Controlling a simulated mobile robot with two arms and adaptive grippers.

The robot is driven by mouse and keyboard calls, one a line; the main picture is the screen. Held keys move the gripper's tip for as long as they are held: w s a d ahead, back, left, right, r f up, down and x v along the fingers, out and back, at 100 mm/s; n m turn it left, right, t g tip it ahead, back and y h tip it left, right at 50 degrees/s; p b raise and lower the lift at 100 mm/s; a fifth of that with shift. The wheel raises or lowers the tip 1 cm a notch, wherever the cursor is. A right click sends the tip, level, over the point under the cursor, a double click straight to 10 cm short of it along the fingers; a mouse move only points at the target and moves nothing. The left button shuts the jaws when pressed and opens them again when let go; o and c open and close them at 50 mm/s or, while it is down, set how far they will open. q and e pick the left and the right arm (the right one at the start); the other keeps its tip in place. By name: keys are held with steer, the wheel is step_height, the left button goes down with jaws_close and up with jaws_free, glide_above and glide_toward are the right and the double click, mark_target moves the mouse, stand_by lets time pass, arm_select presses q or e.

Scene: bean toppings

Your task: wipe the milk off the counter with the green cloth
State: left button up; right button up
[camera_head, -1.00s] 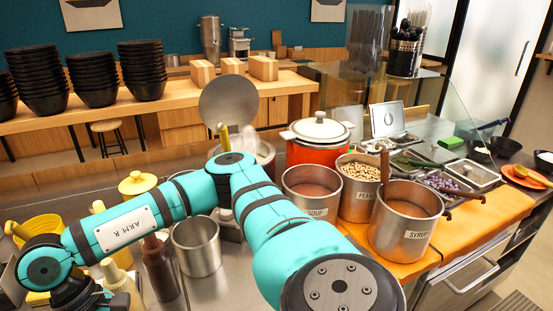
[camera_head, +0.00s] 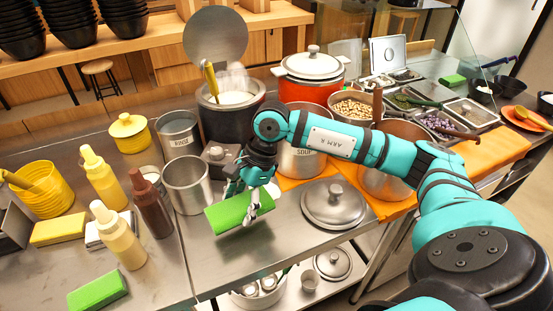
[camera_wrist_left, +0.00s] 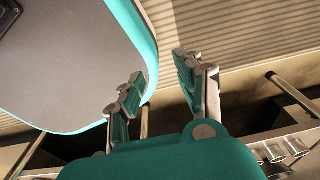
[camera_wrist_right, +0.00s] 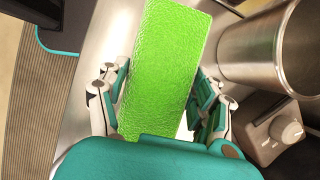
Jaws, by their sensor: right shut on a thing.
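My right gripper (camera_head: 256,198) is shut on the green cloth (camera_head: 232,212), a thick textured block. It holds the cloth over the steel counter, in front of the steel pots. The cloth (camera_wrist_right: 165,65) runs lengthwise between the fingers in the right wrist view. A white patch (camera_head: 273,189), perhaps the milk, shows just right of the gripper in the head view; the gripper partly hides it. I cannot tell whether the cloth touches the counter. My left gripper (camera_wrist_left: 158,78) is open and empty in the left wrist view and is not seen in the head view.
An empty steel pot (camera_head: 187,182) stands close left of the cloth, and a steel lid (camera_head: 334,203) lies to its right. The soup pot (camera_head: 300,158) is behind. Squeeze bottles (camera_head: 118,236) and another green block (camera_head: 97,291) are at left. The counter's front edge is close.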

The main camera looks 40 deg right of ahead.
steer(key=w+d+m+t, duration=0.1)
steer(key=m, duration=0.2)
steer(key=w+d+m+t+h, duration=0.1)
steer(key=d+m, duration=0.1)
steer(key=m, duration=0.1)
steer(key=w+d+m+t+h, duration=0.1)
steer(key=m, duration=0.2)
steer(key=shift+d+r, duration=0.3)
steer(key=d+m+h, duration=0.1)
steer(key=d+m, duration=0.1)
steer(key=m, duration=0.1)
steer(key=w+d+m+h, duration=0.1)
steer(key=d+m, duration=0.2)
steer(key=w+d+m+h, duration=0.1)
steer(key=d+m, duration=0.1)
steer(key=m, duration=0.2)
steer(key=shift+d+f+t+h, duration=0.35)
steer(key=shift+f+t+h, duration=0.05)
step_height(320, 180, down, 3)
steer(key=shift+r+b, duration=0.15)
steer(key=shift+b, duration=0.75)
steer(key=shift+f+b, duration=0.4)
steer(key=shift+f, duration=0.4)
arm_select(q)
steer(key=shift+s+a+f, duration=0.1)
steer(key=shift+s+f, duration=0.3)
steer(key=shift+f, duration=0.25)
steer(key=shift+s+a+f, duration=0.1)
steer(key=shift+s+f, duration=0.25)
steer(key=shift+f, duration=0.25)
